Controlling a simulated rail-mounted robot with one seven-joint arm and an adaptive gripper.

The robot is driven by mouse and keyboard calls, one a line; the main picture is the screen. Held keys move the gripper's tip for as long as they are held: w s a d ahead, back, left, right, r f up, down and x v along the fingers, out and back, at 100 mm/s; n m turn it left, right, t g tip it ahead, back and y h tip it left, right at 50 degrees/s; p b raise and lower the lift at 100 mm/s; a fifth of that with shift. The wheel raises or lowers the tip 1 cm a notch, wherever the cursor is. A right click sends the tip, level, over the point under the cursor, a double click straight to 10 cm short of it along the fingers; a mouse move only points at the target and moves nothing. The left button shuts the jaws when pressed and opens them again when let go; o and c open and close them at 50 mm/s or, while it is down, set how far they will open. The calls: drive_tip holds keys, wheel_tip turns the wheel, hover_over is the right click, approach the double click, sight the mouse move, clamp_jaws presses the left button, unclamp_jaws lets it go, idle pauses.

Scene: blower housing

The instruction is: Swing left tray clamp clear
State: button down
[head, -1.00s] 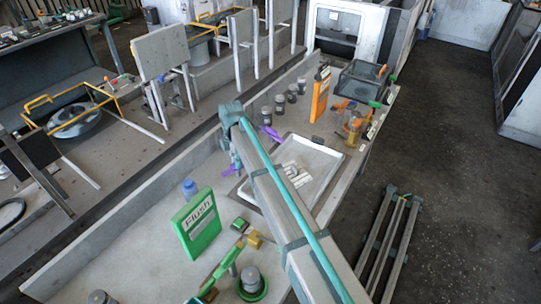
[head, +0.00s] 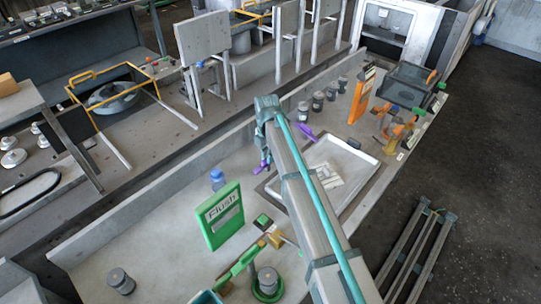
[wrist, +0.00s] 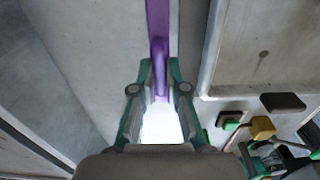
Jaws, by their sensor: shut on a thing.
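A purple clamp arm (wrist: 158,35) runs between the two fingers of my gripper (wrist: 160,68) in the wrist view, and the fingers are shut on it. In the head view my gripper (head: 266,158) is low beside the left side of the shallow grey tray (head: 369,157). A bit of the held purple clamp (head: 261,167) shows there, mostly hidden by my gripper. A second purple clamp (head: 307,132) lies at the tray's far side. My own arm crosses the tray and hides part of its near left side. The tray's rim also shows in the wrist view (wrist: 210,60).
The green Flush panel (head: 222,216) and a blue-capped bottle (head: 217,179) stand left of the tray. Several dark cylinders (head: 318,101) and an orange panel (head: 362,94) stand behind it. A yellow block (head: 274,239) lies in front.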

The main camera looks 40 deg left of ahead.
drive_tip(key=c, duration=1.2)
unclamp_jaws()
wheel_tip(320, 180, up, 12)
drive_tip(key=shift+r, duration=0.1)
